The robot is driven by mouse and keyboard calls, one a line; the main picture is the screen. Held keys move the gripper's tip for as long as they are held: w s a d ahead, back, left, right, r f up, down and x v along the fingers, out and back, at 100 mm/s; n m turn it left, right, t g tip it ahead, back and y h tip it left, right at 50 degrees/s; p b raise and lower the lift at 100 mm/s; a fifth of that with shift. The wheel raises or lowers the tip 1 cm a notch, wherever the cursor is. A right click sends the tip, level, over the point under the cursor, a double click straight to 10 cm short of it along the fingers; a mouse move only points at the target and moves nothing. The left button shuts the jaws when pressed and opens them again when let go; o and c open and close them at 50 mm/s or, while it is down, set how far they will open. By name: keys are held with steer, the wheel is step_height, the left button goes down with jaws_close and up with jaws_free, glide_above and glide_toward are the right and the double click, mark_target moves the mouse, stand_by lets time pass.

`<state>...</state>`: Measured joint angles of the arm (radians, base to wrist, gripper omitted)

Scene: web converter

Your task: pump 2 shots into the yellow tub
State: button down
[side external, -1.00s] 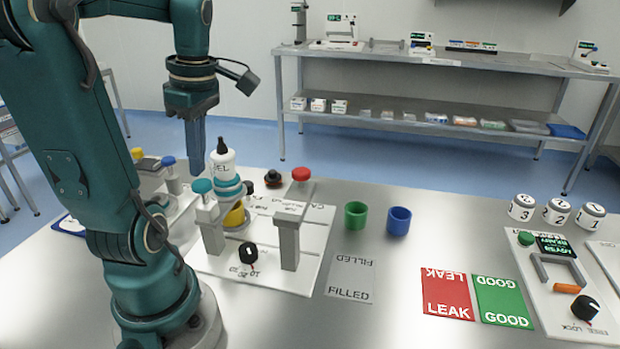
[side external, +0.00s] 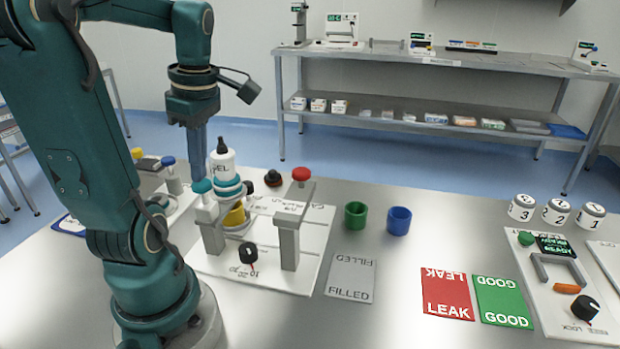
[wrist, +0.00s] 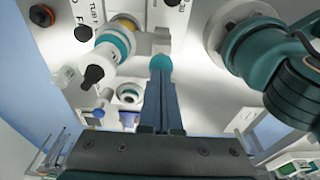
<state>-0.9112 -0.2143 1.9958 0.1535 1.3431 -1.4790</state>
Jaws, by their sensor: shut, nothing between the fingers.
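The yellow tub (side external: 234,216) stands in the pump station, below the white bottle with a teal collar (side external: 222,165). In the wrist view the tub (wrist: 129,23) is partly hidden behind the bottle (wrist: 104,55). A teal round button (side external: 202,187) tops a light post left of the bottle; it also shows in the wrist view (wrist: 161,62). My gripper (side external: 198,178) is shut and empty, pointing down with its fingertips at the top of the teal button. I cannot tell whether they press it.
A red button (side external: 301,174) on a grey post and a black knob (side external: 249,253) are on the same station. Green (side external: 355,215) and blue (side external: 398,221) cups stand to the right, near the FILLED card (side external: 351,278). The bottle stands close beside my fingers.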

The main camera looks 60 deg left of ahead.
steer(key=shift+f, duration=1.3)
steer(key=shift+r, duration=1.85)
steer(key=shift+r, duration=0.1)
step_height(320, 180, up, 6)
steer(key=shift+f, duration=0.1)
